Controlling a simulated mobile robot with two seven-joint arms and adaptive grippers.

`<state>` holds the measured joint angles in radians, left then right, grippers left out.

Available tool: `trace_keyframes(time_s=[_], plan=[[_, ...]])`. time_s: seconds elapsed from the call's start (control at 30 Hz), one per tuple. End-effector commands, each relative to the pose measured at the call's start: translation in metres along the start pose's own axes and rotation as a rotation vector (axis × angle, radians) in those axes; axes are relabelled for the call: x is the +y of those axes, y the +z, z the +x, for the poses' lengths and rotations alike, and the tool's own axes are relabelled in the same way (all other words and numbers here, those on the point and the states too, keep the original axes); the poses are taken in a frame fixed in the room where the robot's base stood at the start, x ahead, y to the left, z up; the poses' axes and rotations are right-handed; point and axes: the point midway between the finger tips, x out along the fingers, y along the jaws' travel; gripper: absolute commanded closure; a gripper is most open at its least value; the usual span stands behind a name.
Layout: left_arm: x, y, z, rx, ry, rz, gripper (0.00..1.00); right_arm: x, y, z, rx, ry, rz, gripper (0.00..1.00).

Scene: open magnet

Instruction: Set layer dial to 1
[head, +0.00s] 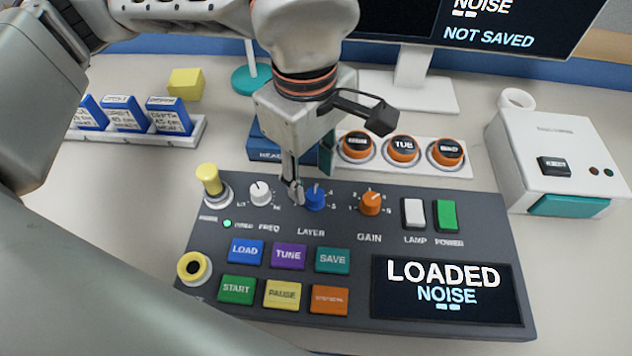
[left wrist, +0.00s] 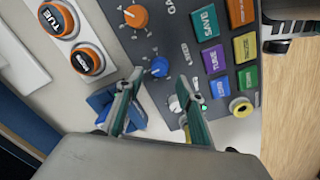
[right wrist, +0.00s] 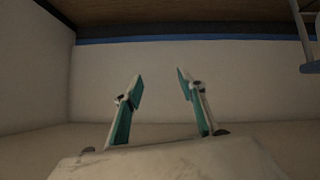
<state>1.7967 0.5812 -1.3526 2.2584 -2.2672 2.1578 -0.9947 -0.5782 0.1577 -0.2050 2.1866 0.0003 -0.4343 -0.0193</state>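The blue LAYER dial (head: 316,201) sits on the dark control panel (head: 350,240), between the white FREQ dial (head: 260,192) and the orange GAIN dial (head: 371,203). Its pointer appears to face roughly toward the back of the panel; the exact number is unclear, and the left side of its scale is hidden by a finger. My left gripper (head: 309,183) hangs over the dial. In the left wrist view, the blue dial (left wrist: 160,67) shows just beyond and between the open fingertips (left wrist: 160,77), not gripped. My right gripper (right wrist: 159,75) is open and empty, facing a bare pale wall.
The panel screen (head: 446,292) reads LOADED NOISE. A yellow-topped knob (head: 209,179) and colored buttons surround the dials. A blue block (head: 268,146) and a tray with round orange-rimmed pieces (head: 403,150) stand behind. A white box (head: 560,150) is at right.

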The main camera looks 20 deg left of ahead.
Motion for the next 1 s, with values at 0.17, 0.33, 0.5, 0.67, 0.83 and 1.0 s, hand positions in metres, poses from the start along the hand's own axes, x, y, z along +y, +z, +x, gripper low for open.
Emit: trace_keyframes(time_s=[0.17, 0.33, 0.5, 0.67, 0.83, 1.0], plan=[[-0.001, 0.000, 0.031, -0.005, -0.009, -0.001, 0.63, -0.005, 0.002, 0.001, 0.000, -0.010, 0.003, 0.60], [-0.001, 0.001, 0.044, -0.004, -0.005, -0.001, 0.63, -0.002, -0.007, 0.004, 0.016, -0.006, 0.000, 0.60], [-0.001, 0.001, 0.047, -0.003, -0.002, -0.001, 0.63, 0.000, -0.013, 0.005, 0.028, -0.003, -0.001, 0.60], [0.000, 0.001, 0.046, -0.003, -0.002, -0.001, 0.63, 0.000, -0.011, 0.004, 0.025, -0.004, 0.000, 0.60], [0.000, 0.001, 0.046, -0.003, -0.002, -0.001, 1.00, -0.001, -0.008, 0.004, 0.020, -0.005, 0.001, 0.60], [-0.001, 0.001, 0.046, -0.003, -0.003, -0.003, 1.00, -0.001, -0.007, 0.003, 0.018, -0.005, 0.001, 0.60]])
